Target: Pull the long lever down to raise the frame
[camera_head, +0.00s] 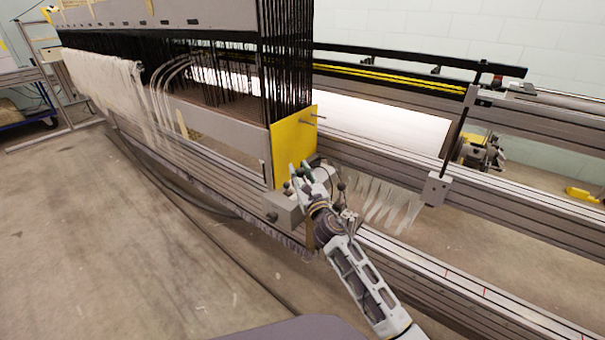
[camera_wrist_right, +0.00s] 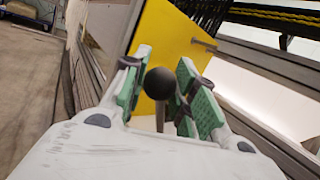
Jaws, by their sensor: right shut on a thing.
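The long lever shows in the right wrist view as a black ball knob (camera_wrist_right: 159,83) on a thin grey rod. My right gripper (camera_head: 301,172) is at the near end of the loom, in front of the yellow end plate (camera_head: 291,147). In the right wrist view its green-padded fingers (camera_wrist_right: 160,92) are on either side of the knob and rod, shut on the lever. The lever's lower part is hidden behind the gripper. The frame (camera_head: 165,20) with dense black cords spans the upper left of the head view. My left gripper is not in view.
Two pins stick out of the yellow plate close to the gripper. A grey box (camera_head: 284,211) sits just left of the gripper. Long metal rails (camera_head: 480,195) run to the right, with a black upright rod (camera_head: 459,125). The floor (camera_head: 120,240) at left is mostly clear.

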